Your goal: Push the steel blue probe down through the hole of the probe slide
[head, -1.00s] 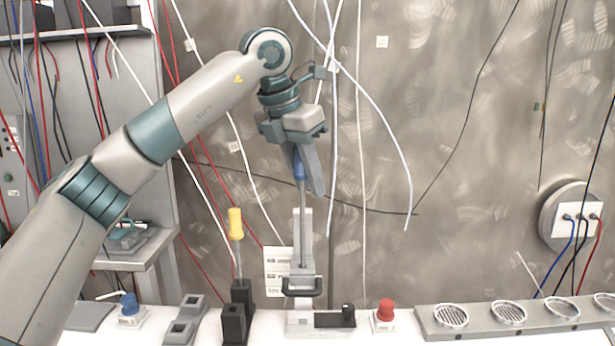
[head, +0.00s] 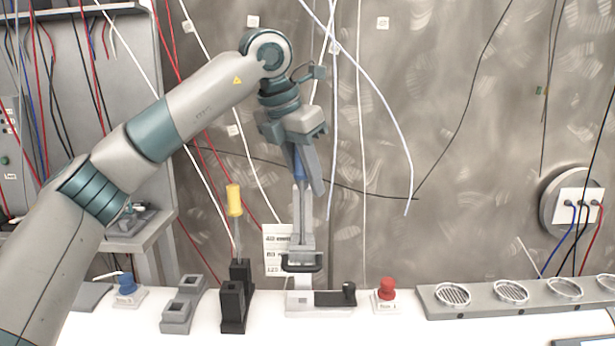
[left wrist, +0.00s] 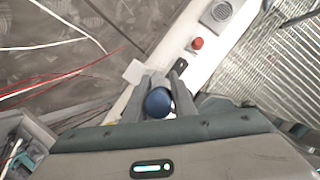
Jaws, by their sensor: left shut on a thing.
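The steel blue probe (head: 299,170) stands upright with its blue handle between the fingers of my left gripper (head: 305,175). The round end of the blue handle also shows in the left wrist view (left wrist: 158,101), with a finger on each side. Its thin steel shaft runs down toward the probe slide (head: 301,255), a grey upright with a dark handle-like bracket on a pale base. The shaft reaches the slide's carriage; its tip and the hole are hidden. My right gripper is not in view.
A yellow-handled tool (head: 234,200) stands in a black holder (head: 233,300) left of the slide. A red button (head: 386,287) is to the right and a blue button (head: 127,285) to the left. A strip with round grilles (head: 510,293) lies at right. Cables hang behind.

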